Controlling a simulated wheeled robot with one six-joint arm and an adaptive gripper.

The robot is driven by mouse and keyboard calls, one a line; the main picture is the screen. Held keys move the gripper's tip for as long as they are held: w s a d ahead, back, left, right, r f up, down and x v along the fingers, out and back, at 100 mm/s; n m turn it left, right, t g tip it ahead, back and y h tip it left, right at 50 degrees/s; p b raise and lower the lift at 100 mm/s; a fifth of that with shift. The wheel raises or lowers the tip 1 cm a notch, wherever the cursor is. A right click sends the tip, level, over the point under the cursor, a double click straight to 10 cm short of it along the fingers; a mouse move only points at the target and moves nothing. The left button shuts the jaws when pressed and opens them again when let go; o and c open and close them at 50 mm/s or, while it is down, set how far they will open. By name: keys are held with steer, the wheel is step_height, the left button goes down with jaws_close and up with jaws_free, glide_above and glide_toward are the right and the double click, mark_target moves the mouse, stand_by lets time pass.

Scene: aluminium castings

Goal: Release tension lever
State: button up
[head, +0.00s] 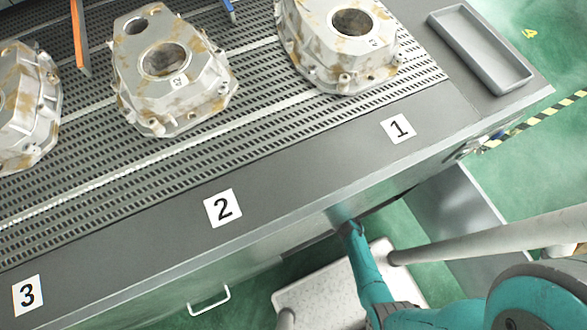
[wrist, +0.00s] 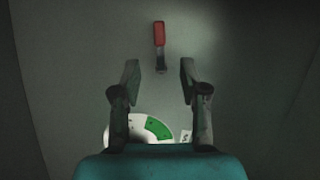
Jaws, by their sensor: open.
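A lever with a red handle (wrist: 159,34) and a short metal shaft stands out against a grey panel (wrist: 75,65) in the upper middle of the wrist view. I take it to be the tension lever. My gripper (wrist: 160,74) is open and empty, its two fingers apart on either side of the line down from the lever. The head view does not show the lever or my gripper; my teal arm reaches to the table's front side there.
A round white and green gauge (wrist: 154,128) is partly hidden behind my gripper. Castings (head: 172,70) stand on the slotted conveyor (head: 262,72). Number labels mark its front border. A grey tray (head: 456,25) lies at the far right. A white handle (head: 209,303) juts from the front side.

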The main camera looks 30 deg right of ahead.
steer(key=shift+v, duration=1)
